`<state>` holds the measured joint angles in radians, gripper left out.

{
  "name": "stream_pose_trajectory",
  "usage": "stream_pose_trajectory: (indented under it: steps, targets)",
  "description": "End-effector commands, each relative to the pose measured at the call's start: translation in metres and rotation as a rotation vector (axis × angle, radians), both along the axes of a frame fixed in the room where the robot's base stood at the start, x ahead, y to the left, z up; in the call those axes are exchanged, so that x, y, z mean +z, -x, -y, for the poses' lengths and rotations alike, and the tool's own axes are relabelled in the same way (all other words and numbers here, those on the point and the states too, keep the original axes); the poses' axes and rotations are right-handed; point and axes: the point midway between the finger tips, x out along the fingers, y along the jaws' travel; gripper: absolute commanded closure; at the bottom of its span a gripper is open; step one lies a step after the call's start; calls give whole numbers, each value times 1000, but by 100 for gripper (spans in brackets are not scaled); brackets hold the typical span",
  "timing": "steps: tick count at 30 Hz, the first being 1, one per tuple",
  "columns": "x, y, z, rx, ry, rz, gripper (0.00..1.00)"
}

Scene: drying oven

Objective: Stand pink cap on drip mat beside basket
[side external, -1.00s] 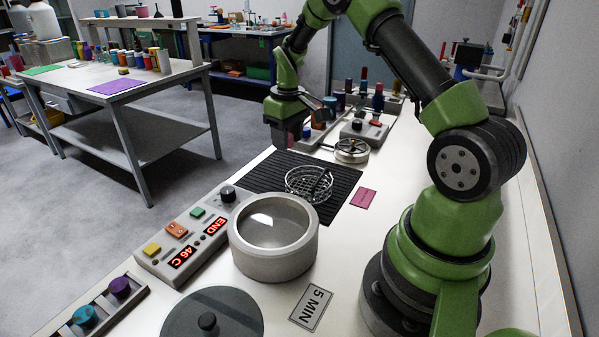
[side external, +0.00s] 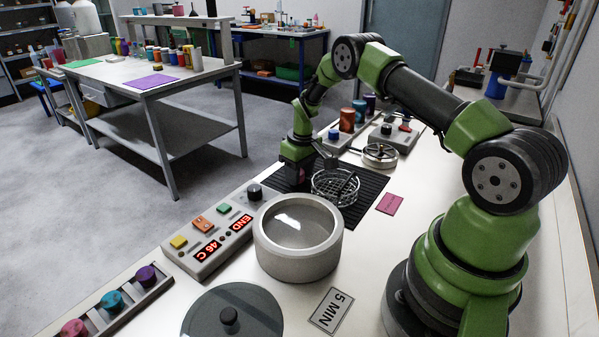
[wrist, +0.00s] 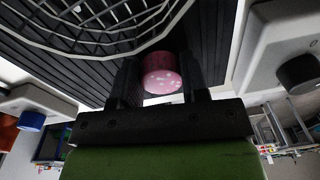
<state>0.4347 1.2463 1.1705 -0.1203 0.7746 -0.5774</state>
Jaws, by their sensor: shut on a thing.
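My gripper (side external: 298,177) points down over the left part of the black ribbed drip mat (side external: 372,189), beside the wire basket (side external: 334,190). In the wrist view, the pink cap (wrist: 162,74), with pale spots, sits between the two dark fingers of my gripper (wrist: 160,80), which are shut on it. The cap is low, close to the drip mat (wrist: 80,77); I cannot tell if it touches. The basket (wrist: 100,25) is beside it, apart from the fingers. In the side view the cap is mostly hidden by the gripper.
A round grey pot (side external: 298,262) and a control panel (side external: 205,262) stand in front of the mat. A rack (side external: 150,293) at the lower left holds pink, blue and purple caps. A small wheel device (side external: 380,155) stands behind the mat, and a pink card (side external: 390,204) lies right of it.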

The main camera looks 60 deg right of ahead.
Motion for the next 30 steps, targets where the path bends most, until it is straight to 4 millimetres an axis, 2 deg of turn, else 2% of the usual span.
stream_pose_trajectory:
  steps: [10,11,13,14,23,26,30]
  targets:
    - [-4,0,0,-1,-1,-1,81]
    - [-3,0,0,-1,0,0,52]
    - [-3,0,0,-1,0,0,36]
    - [-3,0,0,-1,0,0,34]
    - [0,0,0,-1,0,1,34]
    - [9,0,1,0,1,2,34]
    - [35,2,1,-2,1,5,34]
